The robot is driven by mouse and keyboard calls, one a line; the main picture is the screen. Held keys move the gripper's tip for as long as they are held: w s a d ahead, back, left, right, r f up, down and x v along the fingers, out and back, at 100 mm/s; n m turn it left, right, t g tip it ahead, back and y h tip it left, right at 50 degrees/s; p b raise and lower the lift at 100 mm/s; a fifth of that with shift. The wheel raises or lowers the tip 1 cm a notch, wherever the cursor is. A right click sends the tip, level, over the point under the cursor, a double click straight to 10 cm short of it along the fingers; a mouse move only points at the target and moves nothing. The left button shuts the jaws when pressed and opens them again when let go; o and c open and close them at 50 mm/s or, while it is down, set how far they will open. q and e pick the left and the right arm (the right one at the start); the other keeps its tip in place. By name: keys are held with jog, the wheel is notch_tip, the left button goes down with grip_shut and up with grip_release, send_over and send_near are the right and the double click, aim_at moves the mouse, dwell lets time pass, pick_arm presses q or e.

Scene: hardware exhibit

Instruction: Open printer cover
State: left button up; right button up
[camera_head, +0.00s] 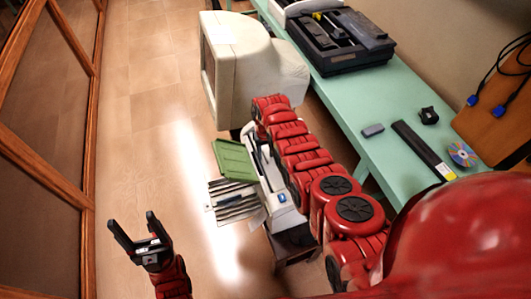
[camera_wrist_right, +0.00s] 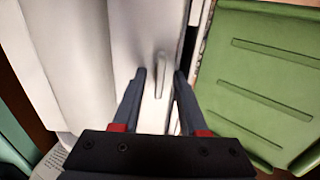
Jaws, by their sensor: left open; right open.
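The white printer (camera_head: 278,200) stands on a small dark stand left of the green table, partly hidden under my right arm. A green panel (camera_head: 235,160) sticks out from its left side; it also shows in the wrist view (camera_wrist_right: 262,75). In the right wrist view, a pale raised handle-like part (camera_wrist_right: 160,72) on the printer's white surface (camera_wrist_right: 130,40) lies between the fingertips of my right gripper (camera_wrist_right: 160,73). That gripper is open; contact cannot be told. In the head view it is mostly hidden by my arm. My left gripper (camera_head: 132,220) is open and empty over the floor.
A beige monitor (camera_head: 235,60) stands just beyond the printer. The green table (camera_head: 400,105) holds a dark machine (camera_head: 345,55), a dark bar (camera_head: 420,145) and a disc (camera_head: 462,154). Striped sheets (camera_head: 232,203) jut out below the green panel. The floor at left is clear.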

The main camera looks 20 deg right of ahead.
grip_shut()
dwell(1.4)
